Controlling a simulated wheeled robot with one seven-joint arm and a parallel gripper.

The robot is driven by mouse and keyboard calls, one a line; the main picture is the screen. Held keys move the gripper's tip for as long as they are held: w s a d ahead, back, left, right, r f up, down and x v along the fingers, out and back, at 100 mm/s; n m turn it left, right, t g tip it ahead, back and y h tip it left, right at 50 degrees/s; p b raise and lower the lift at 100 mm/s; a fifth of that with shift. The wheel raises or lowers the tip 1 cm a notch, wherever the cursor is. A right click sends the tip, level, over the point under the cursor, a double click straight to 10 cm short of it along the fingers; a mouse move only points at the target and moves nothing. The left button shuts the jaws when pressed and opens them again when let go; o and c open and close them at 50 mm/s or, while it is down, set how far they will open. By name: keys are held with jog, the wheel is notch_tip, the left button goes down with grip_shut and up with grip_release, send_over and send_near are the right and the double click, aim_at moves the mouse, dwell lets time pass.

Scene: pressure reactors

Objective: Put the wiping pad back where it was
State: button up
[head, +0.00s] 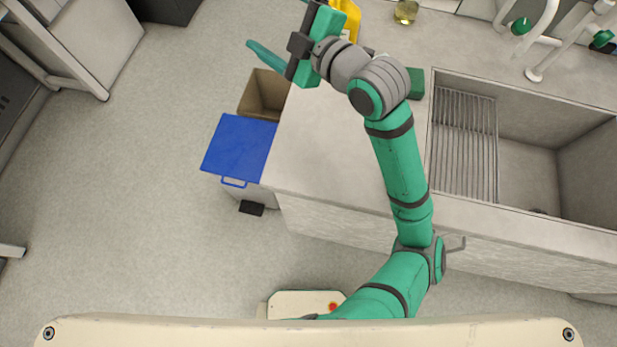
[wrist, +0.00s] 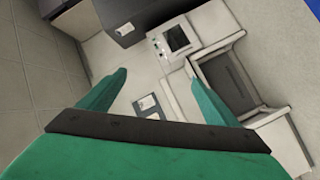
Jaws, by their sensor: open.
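A dark green block (head: 415,83), which looks like the wiping pad, lies on the worktop (head: 325,150) just left of the sink. My arm's wrist hides part of the area beside it. My gripper (wrist: 157,90) is open, with nothing between its fingers. In the head view one green finger (head: 266,56) points left, past the worktop's left edge and above the bins; the other is mostly out of frame. My gripper is well to the left of the green block and apart from it.
The sink (head: 530,150) with a ribbed drainer is on the right, with taps behind it. A yellow object (head: 346,18) and a small jar (head: 406,12) stand at the back. A blue-lidded bin (head: 238,147) and an open brown bin (head: 264,95) stand left.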

jog(key=s+d+f+m+t+h, duration=0.1)
jog(key=s+f+m+t+h, duration=0.2)
jog(key=s+f+m+h, duration=0.6)
jog(key=s+d+f+m+t+h, duration=0.2)
jog(key=s+f+m+t+h, duration=0.15)
jog(key=f+m, duration=0.95)
jog(key=s+d+f+n+g, duration=0.1)
jog(key=s+f, duration=0.3)
jog(key=s, duration=0.8)
jog(key=s+d+f+n+g, duration=0.1)
jog(key=s+d+f+g, duration=0.1)
jog(key=s, duration=1)
notch_tip(320, 180, down, 2)
jog(key=shift+s+d+f+y, duration=0.15)
jog(key=shift+s+d+y, duration=0.3)
jog(key=shift+d, duration=0.25)
